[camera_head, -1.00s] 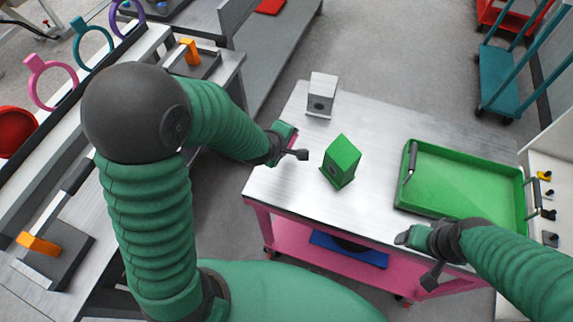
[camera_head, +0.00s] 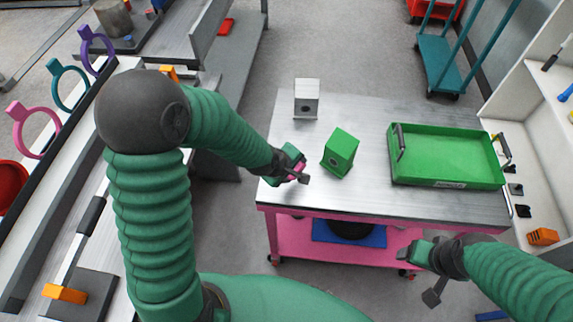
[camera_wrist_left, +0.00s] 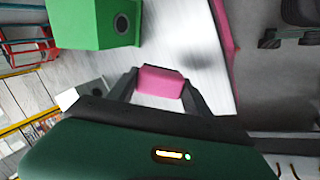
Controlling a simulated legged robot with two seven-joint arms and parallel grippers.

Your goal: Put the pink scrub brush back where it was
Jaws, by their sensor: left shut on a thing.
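My left gripper (camera_head: 296,168) is shut on the pink scrub brush (camera_wrist_left: 160,82). In the left wrist view the brush shows as a pink block between the two dark fingers. In the head view the gripper covers most of it. The gripper is over the left front part of the metal-topped pink cart (camera_head: 375,200), left of a green block (camera_head: 341,152). I cannot tell whether the brush touches the cart top. My right gripper (camera_head: 422,274) is open and empty, in front of the cart's front edge.
A grey block (camera_head: 306,98) stands behind the green block, and a green tray (camera_head: 445,183) lies on the cart's right. A bench with colored rings (camera_head: 35,130) runs along the left. A white shelf (camera_head: 525,125) stands at the right. The cart top's front middle is clear.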

